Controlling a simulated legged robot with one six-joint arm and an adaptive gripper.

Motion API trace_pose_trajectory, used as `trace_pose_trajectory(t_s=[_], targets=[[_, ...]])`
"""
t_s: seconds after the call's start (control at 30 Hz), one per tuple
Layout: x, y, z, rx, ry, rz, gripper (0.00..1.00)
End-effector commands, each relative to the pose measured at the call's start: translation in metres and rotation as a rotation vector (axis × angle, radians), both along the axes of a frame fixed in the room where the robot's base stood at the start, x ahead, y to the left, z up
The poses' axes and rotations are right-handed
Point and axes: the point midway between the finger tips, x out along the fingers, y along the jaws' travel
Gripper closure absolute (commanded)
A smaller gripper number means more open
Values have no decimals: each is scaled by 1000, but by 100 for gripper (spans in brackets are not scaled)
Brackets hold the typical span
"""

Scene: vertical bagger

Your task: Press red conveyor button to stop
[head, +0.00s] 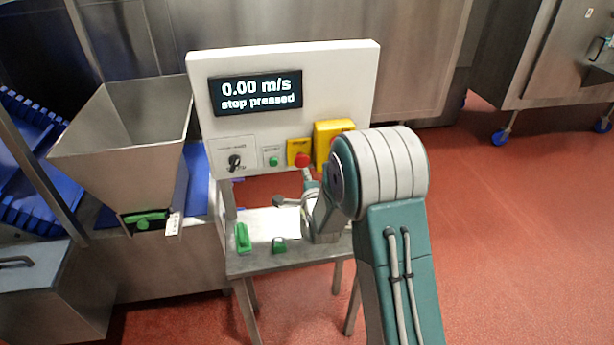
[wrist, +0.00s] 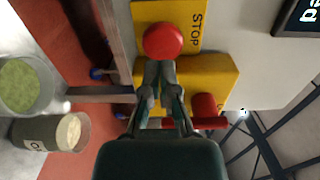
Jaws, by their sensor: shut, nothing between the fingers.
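The red button (head: 303,160) sits on a yellow plate at the lower part of the white control panel (head: 345,75). In the wrist view the red button (wrist: 163,41) is whole and round, on the yellow plate marked STOP (wrist: 195,28). My gripper (wrist: 160,68) is shut and empty, its fingertips at the button's lower edge in that view; I cannot tell whether they touch it. In the head view my gripper is partly hidden by my arm, just below the button. The panel display (head: 256,92) reads "0.00 m/s" and "stop pressed".
A green button (head: 273,161) and a black knob (head: 234,162) are left of the red button. A yellow box (head: 328,132) juts out to its right, with a red part (wrist: 205,106) in the wrist view. A metal table (head: 250,264) stands below; a steel hopper (head: 125,145) stands left.

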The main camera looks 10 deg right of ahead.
Motion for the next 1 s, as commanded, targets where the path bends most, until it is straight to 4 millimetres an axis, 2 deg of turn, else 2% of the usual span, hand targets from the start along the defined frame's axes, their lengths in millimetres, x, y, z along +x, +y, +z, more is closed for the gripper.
trace_pose_trajectory(t_s=[0.37, 0.6, 0.7, 1.0], targets=[[-43, 0, 1, 0, 1, -1, 100], [-83, 0, 1, 0, 1, -1, 100], [-94, 0, 2, 1, -1, -1, 100], [-101, 0, 1, 1, 0, -1, 100]])
